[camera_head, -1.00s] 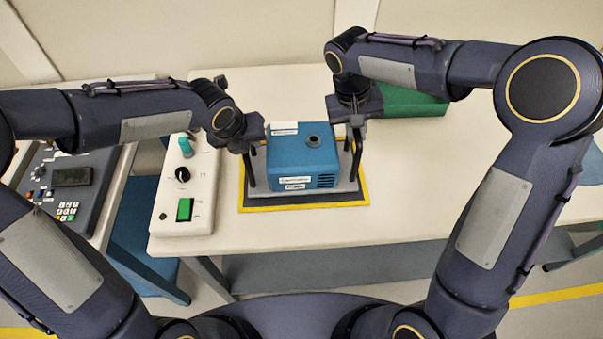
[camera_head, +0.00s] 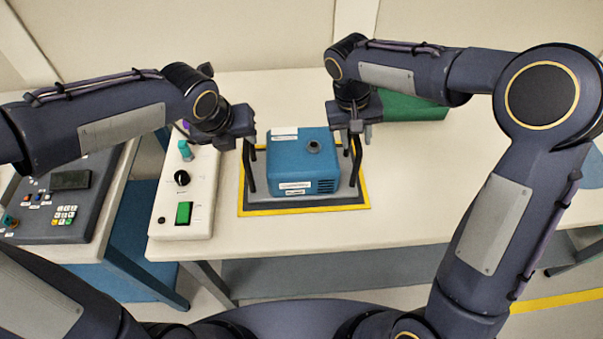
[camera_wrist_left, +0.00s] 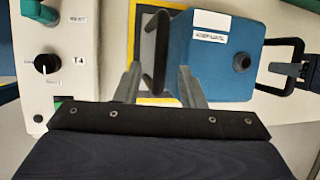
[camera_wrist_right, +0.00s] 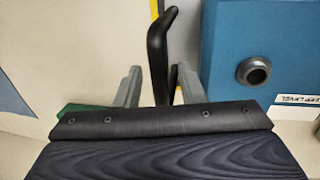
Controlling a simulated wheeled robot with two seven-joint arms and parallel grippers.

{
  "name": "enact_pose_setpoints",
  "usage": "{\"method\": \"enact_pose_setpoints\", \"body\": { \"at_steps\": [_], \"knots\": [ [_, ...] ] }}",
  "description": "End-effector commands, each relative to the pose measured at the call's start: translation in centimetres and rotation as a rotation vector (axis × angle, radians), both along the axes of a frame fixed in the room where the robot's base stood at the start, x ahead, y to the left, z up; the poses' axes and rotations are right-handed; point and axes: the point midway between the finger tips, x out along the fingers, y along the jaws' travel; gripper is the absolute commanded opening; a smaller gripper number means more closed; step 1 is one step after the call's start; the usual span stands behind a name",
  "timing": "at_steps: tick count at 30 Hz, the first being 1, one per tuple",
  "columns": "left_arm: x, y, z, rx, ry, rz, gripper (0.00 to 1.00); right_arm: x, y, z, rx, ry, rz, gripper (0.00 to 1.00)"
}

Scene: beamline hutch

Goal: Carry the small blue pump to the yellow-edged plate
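The small blue pump (camera_head: 303,165), with a grey base and a black handle at each side, stands upright on the yellow-edged plate (camera_head: 310,209). The pump also shows in the left wrist view (camera_wrist_left: 215,70) and the right wrist view (camera_wrist_right: 235,35). My left gripper (camera_head: 248,136) is open above the left handle, with that handle (camera_wrist_left: 155,50) between its separated fingers in the left wrist view. My right gripper (camera_head: 358,132) is open by the right handle, with that handle (camera_wrist_right: 158,50) between its fingers in the right wrist view. Neither gripper appears shut on a handle.
A white control box (camera_head: 183,205) with knobs and a green switch stands left of the plate. A green box (camera_head: 415,107) lies behind my right arm. A grey keypad console (camera_head: 55,205) is at the far left. The table to the right of the plate is clear.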

Motion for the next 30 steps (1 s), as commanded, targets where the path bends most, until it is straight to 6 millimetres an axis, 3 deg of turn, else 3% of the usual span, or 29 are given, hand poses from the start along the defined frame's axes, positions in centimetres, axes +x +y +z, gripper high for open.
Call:
{"method": "enact_pose_setpoints", "body": {
  "at_steps": [6,14,30],
  "knots": [
    [-1.4,0.7,3.6,0.0,-0.004,0.002,0.36,0.0,0.0,0.0,0.0,0.0,0.0,0.36],
    [-2.0,1.0,4.9,0.0,0.0,0.0,0.36,0.1,0.2,0.8,0.0,-0.002,0.0,0.36],
    [-2.0,1.0,4.8,0.0,0.0,-0.001,0.36,0.0,2.2,10.6,0.001,-0.002,-0.001,0.36]
  ]
}}
